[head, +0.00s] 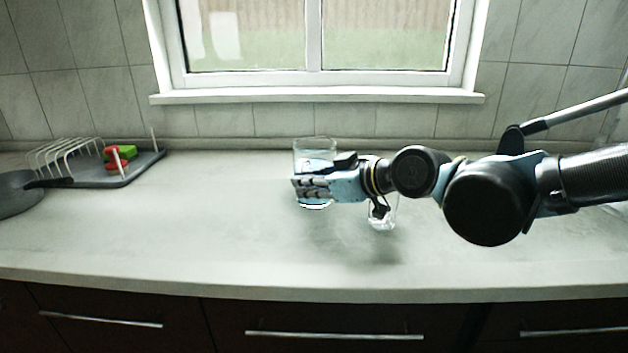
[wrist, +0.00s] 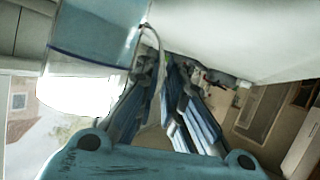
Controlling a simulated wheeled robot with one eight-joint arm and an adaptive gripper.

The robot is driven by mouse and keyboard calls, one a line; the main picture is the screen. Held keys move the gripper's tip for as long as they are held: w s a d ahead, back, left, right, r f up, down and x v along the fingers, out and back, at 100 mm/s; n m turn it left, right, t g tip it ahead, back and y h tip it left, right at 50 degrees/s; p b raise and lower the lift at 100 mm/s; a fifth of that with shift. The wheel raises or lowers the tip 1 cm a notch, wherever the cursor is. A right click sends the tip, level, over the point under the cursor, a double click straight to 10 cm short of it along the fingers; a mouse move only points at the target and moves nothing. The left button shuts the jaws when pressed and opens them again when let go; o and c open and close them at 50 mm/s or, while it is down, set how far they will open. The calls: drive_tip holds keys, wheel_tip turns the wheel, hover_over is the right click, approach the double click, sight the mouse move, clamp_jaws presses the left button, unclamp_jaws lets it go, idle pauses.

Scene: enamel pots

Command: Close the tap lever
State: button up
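A clear glass jar (head: 315,147) with pale blue liquid stands on the worktop below the window. It also shows in the wrist view (wrist: 95,62) at the upper left, close beside my fingers. I cannot make out the tap and its lever in the head view, where my gripper (head: 302,186) covers the jar's front. In the wrist view a thin, pale curved piece lies by the jar near the fingertips; I cannot tell if it is the lever. My gripper (wrist: 165,70) has its fingertips close together, with a narrow gap seemingly between them. I see no object held.
A small clear glass (head: 382,217) stands on the worktop (head: 190,235) under my wrist. A dish rack (head: 128,172) with red and green items and a dark pan (head: 15,195) are at the left. The worktop between rack and jar is clear.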

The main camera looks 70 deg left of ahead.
drive_tip(key=o, duration=0.4)
drive_tip(key=v, duration=1.1)
drive_tip(key=shift+w+d+r, duration=0.15)
drive_tip(key=shift+d, duration=0.1)
drive_tip(key=shift+w+d, duration=0.1)
drive_tip(key=shift+d, duration=0.05)
clamp_jaws()
